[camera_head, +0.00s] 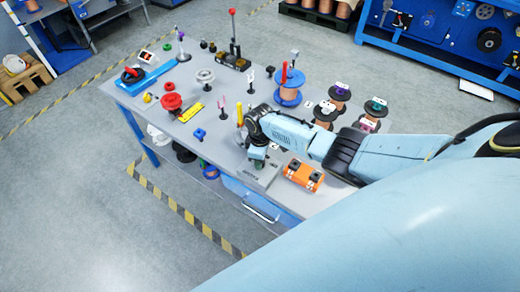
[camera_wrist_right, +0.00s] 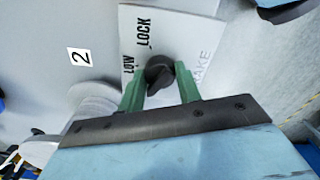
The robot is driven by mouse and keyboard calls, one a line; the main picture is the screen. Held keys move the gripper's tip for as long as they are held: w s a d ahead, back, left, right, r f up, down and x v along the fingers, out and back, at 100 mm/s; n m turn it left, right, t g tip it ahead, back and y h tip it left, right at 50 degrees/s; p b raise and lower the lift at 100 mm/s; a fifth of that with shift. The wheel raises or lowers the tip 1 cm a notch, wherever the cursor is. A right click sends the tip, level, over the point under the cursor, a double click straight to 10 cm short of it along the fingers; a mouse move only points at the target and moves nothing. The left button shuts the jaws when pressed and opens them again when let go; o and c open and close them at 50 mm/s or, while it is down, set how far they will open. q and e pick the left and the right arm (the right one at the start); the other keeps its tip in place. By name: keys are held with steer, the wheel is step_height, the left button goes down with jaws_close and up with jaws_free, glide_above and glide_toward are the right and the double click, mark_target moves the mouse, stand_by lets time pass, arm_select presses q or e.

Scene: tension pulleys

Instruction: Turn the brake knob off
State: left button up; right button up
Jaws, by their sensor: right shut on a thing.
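The brake knob (camera_wrist_right: 158,73) is black and stands on a pale plate (camera_wrist_right: 190,35) in the right wrist view. The plate reads LOCK and LOW, with BRAKE partly visible along its side. My right gripper (camera_wrist_right: 161,84) has its green fingers on either side of the knob and is shut on it. Any further label lies hidden behind the gripper. In the head view my right gripper (camera_head: 257,161) reaches down to the plate (camera_head: 262,178) near the table's front edge, and the knob is hidden there. My left gripper is not in view.
An orange block with black parts (camera_head: 303,176) sits just right of the plate. Copper spools with black flanges (camera_head: 327,113) and a blue-flanged spool (camera_head: 289,92) stand behind my right arm.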

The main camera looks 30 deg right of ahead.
stand_by(0.6)
steer(key=o, duration=1)
steer(key=shift+a, duration=0.1)
steer(key=shift+c, duration=0.2)
steer(key=shift+r, duration=0.1)
steer(key=shift+r, duration=0.35)
step_height(320, 180, up, 12)
steer(key=p, duration=0.2)
steer(key=shift+r+p, duration=0.25)
steer(key=shift+p, duration=0.15)
